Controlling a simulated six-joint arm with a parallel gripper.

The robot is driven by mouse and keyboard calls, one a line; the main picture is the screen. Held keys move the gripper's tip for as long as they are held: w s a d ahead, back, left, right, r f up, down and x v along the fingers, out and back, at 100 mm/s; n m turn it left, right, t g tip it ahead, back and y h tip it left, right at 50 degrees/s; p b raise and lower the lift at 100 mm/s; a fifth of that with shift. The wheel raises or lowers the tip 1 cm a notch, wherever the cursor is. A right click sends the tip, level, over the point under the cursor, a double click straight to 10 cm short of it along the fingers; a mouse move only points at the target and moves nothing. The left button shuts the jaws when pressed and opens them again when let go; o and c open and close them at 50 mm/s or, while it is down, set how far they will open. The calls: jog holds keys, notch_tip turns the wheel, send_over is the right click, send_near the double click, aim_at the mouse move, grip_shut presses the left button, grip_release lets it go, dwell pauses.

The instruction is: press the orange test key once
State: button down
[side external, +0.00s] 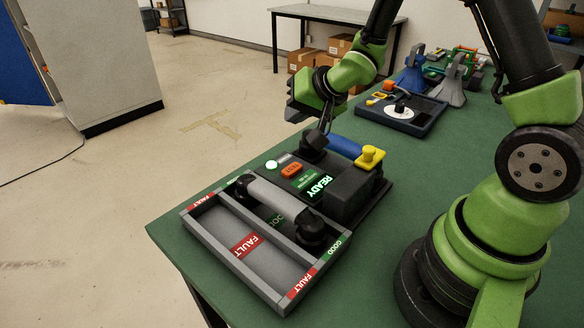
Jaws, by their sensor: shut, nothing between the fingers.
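The orange test key (291,169) is on the top face of a dark test unit (341,207), left of a lit green READY display (319,187). A round green-white light (272,164) glows to its left. My gripper (325,124) is shut and empty, pointing down above the far side of the unit. It is up and to the right of the key in the picture, apart from it. The fingertips overlap a black rounded end beside a blue bar (345,147); I cannot tell whether they touch.
A grey handset (278,198) lies across a grey tray (208,235) with FAULT and GOOD labels, in front of the unit. A dark tray with a white disc (399,112) lies behind. Green table (375,240) is clear at right front.

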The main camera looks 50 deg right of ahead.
aim_at(295, 168)
jog(key=shift+f, duration=0.25)
jog(key=shift+f, duration=4.4)
jog(key=shift+f, duration=0.1)
jog(key=shift+f, duration=0.3)
jog(key=shift+f, duration=0.55)
jog(key=shift+r, duration=0.95)
